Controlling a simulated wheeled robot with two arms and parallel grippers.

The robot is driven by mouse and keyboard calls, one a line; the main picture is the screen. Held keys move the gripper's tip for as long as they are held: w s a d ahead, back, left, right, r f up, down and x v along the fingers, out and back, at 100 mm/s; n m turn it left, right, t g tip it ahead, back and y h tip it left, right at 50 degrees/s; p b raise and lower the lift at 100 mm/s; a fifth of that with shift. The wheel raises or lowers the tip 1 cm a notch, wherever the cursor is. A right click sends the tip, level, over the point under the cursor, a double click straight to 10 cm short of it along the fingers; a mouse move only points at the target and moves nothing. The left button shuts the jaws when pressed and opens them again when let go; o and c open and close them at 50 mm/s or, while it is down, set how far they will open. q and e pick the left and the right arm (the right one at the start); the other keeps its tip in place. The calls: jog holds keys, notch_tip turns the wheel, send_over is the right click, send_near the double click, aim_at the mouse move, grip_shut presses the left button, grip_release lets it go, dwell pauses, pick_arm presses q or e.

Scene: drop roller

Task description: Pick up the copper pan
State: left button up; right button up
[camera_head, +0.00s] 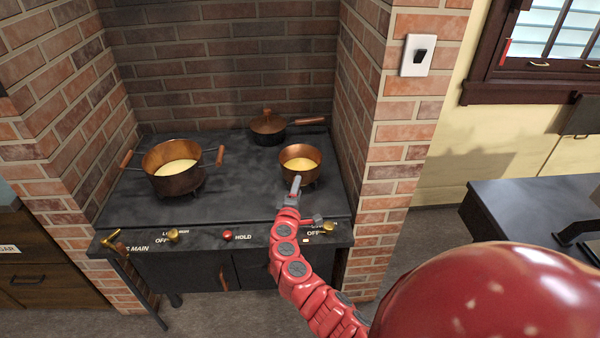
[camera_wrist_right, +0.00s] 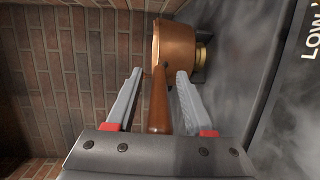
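A small copper pan (camera_head: 288,168) with pale yellow contents sits at the right front of the stove top. In the right wrist view the copper pan (camera_wrist_right: 176,42) shows its wooden handle (camera_wrist_right: 159,105) pointing toward me. My right gripper (camera_head: 294,186) is at the near side of the pan. In the right wrist view my right gripper (camera_wrist_right: 158,75) is open, with one finger on each side of the handle and a gap visible at the left finger. In the head view the handle is mostly hidden by the gripper. My left gripper is not in view.
A larger two-handled copper pot (camera_head: 176,186) stands at the left of the stove (camera_head: 235,205). A lidded pan (camera_head: 268,126) is behind the copper pan. Brick walls (camera_head: 390,120) enclose the stove on both sides and behind. Knobs (camera_head: 228,235) line its front edge.

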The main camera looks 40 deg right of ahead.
grip_shut()
dwell(1.2)
